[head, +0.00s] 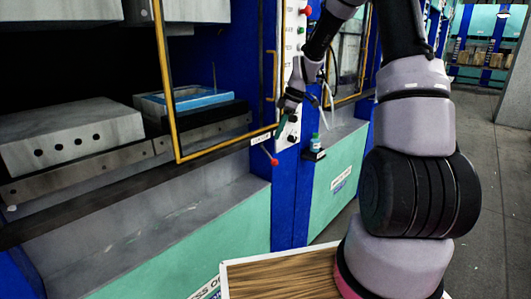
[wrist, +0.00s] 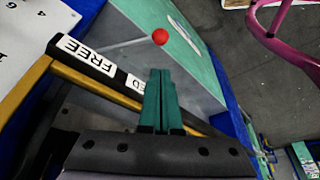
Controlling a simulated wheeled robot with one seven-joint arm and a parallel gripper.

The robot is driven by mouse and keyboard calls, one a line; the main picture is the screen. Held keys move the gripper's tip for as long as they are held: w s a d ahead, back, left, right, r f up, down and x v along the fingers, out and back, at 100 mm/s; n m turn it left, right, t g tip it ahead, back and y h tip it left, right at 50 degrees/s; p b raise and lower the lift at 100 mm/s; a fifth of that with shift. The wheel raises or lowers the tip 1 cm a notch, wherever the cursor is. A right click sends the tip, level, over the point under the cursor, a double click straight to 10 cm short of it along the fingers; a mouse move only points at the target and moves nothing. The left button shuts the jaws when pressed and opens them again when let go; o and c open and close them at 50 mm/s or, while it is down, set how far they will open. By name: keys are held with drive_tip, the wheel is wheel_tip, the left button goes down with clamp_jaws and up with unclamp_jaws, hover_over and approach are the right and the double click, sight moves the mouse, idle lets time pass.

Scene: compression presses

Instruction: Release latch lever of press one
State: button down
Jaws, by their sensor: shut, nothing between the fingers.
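The bar carries a FREE label (wrist: 84,53) and a second label partly hidden by my fingers. My gripper (head: 283,123) has its green fingers together and empty, above the knob in the head view. The fingers (wrist: 161,72) do not appear to touch the knob.
The press holds a grey block (head: 72,136) and a blue-edged tray (head: 185,98). A control panel (head: 292,70) with red and green buttons stands behind my gripper. A small bottle (head: 316,142) stands on the ledge to the right. The floor at right is clear.

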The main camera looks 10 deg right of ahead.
sight(269, 155)
drive_tip(key=shift+w+f, duration=0.15)
drive_tip(key=x, duration=1)
idle(0.5)
